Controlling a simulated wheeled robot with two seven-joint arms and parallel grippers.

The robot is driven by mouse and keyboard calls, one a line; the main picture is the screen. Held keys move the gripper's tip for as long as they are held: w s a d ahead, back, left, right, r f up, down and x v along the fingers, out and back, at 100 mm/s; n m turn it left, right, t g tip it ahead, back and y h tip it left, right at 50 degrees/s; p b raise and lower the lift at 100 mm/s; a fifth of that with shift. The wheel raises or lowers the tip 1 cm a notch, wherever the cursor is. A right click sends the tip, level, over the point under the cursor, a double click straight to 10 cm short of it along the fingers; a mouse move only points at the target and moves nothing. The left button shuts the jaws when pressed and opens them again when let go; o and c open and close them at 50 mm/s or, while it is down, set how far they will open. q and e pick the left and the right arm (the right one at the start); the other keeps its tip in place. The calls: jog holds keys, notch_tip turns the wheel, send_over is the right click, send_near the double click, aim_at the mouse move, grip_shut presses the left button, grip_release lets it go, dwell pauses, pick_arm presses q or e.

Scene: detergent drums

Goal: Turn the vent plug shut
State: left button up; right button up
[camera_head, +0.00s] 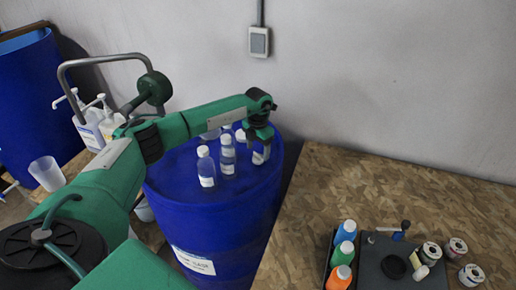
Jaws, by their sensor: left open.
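The blue drum (215,232) stands in the middle with several small clear bottles with white caps (207,168) on its lid. My left arm reaches in from the left across the drum. My left gripper (260,157) points down over the right rear part of the lid, with its jaws open. A pale bottle-like shape shows at its fingers; I cannot tell whether it is between them or behind. I cannot make out a vent plug; my arm and the bottles hide part of the lid. My right gripper is not in view.
A wooden worktop (340,185) on the right holds a dark tray (392,262), coloured-capped bottles (345,232) and small tins (456,248). Pump bottles (90,127) and a clear cup (47,173) stand left. Another blue drum (35,95) is behind. A grey wall box (259,42) hangs above.

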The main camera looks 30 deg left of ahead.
pick_arm(q)
jog(key=shift+f, duration=0.75)
